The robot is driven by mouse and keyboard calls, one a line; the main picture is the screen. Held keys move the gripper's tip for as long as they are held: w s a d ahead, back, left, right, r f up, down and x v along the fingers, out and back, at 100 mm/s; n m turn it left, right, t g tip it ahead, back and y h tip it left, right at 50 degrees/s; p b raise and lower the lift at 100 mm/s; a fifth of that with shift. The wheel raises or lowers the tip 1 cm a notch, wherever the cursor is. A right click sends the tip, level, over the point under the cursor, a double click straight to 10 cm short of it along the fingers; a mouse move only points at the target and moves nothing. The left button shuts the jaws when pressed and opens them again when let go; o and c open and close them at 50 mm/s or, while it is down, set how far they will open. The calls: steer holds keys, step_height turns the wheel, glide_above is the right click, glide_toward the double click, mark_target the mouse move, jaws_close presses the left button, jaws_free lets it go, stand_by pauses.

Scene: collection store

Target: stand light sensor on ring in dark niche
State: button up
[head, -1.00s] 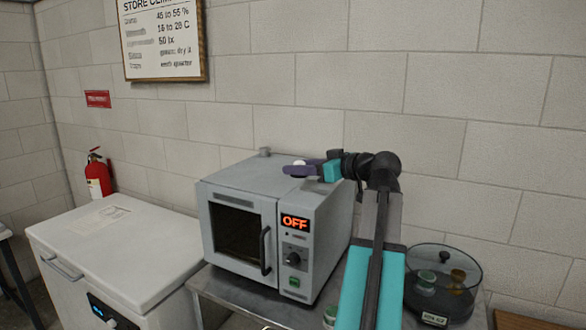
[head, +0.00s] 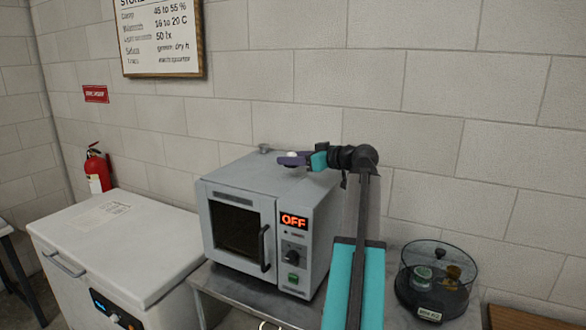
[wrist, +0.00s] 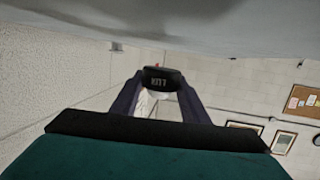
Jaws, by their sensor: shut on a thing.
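My gripper (head: 290,160) is shut on the light sensor (head: 292,154), whose small white top shows above the purple fingers in the head view. In the wrist view the sensor (wrist: 162,78) is a dark, rounded body with pale lettering, held between the two fingers of my gripper (wrist: 160,98). In the head view my gripper is in front of the wall, by the top of the grey oven; whether it is over the oven or behind it is hard to tell. No ring and no niche can be made out in these frames.
The grey oven (head: 240,185), its display reading OFF, stands on a metal table (head: 238,309). A clear round lidded container (head: 446,297) with small jars is at the right. A white chest (head: 120,250) and a red extinguisher (head: 97,170) are at the left.

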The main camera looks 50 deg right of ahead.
mark_target(292, 176)
steer(key=shift+f, duration=0.1)
steer(key=shift+f+p, duration=0.8)
steer(key=shift+f, duration=0.85)
steer(key=shift+f, duration=0.15)
steer(key=o, duration=1.1)
steer(key=shift+r, duration=0.25)
steer(key=b+v, duration=0.3)
steer(key=v, duration=0.7)
steer(key=shift+s, duration=0.35)
steer(key=shift+s+r, duration=0.2)
steer(key=shift+s, duration=0.45)
